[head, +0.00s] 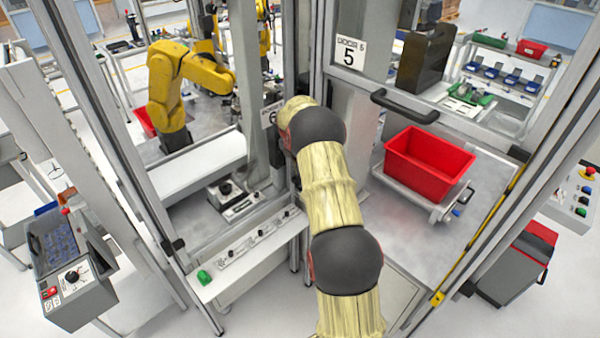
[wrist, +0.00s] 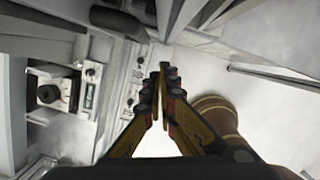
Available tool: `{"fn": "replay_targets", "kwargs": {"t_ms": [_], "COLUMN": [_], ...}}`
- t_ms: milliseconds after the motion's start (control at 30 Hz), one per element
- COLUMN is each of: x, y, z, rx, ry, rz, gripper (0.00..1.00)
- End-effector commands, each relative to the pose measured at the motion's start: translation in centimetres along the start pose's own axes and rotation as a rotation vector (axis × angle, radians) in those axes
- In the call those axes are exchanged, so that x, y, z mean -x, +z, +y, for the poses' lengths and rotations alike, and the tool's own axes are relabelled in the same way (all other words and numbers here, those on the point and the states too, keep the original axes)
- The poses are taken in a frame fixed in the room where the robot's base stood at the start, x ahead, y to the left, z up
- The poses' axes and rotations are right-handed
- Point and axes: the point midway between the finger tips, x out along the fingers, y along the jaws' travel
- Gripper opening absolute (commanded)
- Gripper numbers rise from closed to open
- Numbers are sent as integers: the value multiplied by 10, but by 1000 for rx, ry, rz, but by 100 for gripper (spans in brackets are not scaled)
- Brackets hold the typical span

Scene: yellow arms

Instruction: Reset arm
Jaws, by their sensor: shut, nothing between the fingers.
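My arm, wood-coloured with dark joints, reaches up from the bottom of the head view into the middle of the cell, beside the metal posts. My gripper is hidden in the head view behind the arm. In the wrist view my gripper (wrist: 163,72) is shut, with its fingertips together and nothing between them. A white shelf with a row of small controls lies left of the fingers in the wrist view. Part of my own arm shows at the right of the fingers there.
A red bin (head: 428,163) stands on a small platform at the right. A control shelf (head: 250,250) with a green button (head: 204,277) lies left of my arm. A yellow robot arm (head: 185,85) stands at the back left. Metal posts and a door handle (head: 404,106) are close by.

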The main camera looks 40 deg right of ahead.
Motion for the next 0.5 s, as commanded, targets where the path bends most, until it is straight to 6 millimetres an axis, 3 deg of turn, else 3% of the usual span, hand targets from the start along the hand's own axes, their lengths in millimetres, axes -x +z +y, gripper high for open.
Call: {"fn": "replay_targets", "kwargs": {"t_ms": [233,500], "x": [42,63], "y": [3,4], "z": [-7,-11], "rx": [-3,-2], "ry": [1,0], "rz": [-2,-1], "gripper": [0,0]}}
